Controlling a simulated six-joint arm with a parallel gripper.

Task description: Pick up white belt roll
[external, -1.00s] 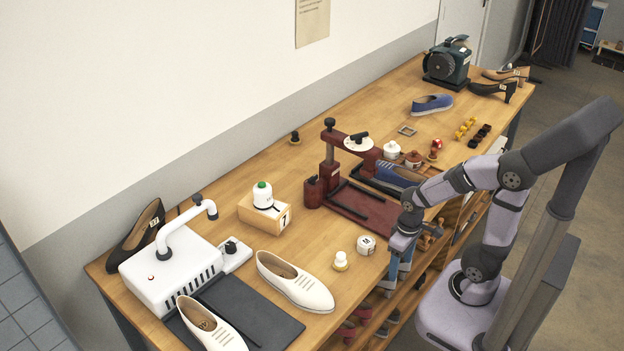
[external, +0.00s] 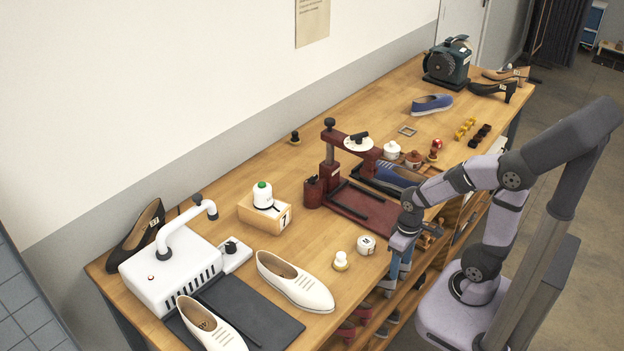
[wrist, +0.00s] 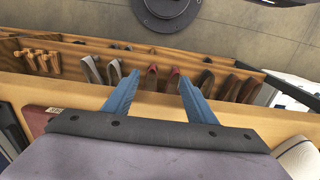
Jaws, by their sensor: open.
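A small white roll-like block with dark marks (external: 366,245) sits near the table's front edge. It looks most like the white belt roll, but I cannot be sure at this size. My gripper (external: 399,270) is to its right in the external view, pointing down at the front edge, apart from it. In the wrist view my gripper (wrist: 158,98) shows two blue fingers spread wide with nothing between them. I cannot make out the roll in the wrist view.
A dark red press (external: 365,212) stands behind, and a white shoe (external: 295,281) lies to the left. A shelf with several shoes (wrist: 152,75) lies below the table edge.

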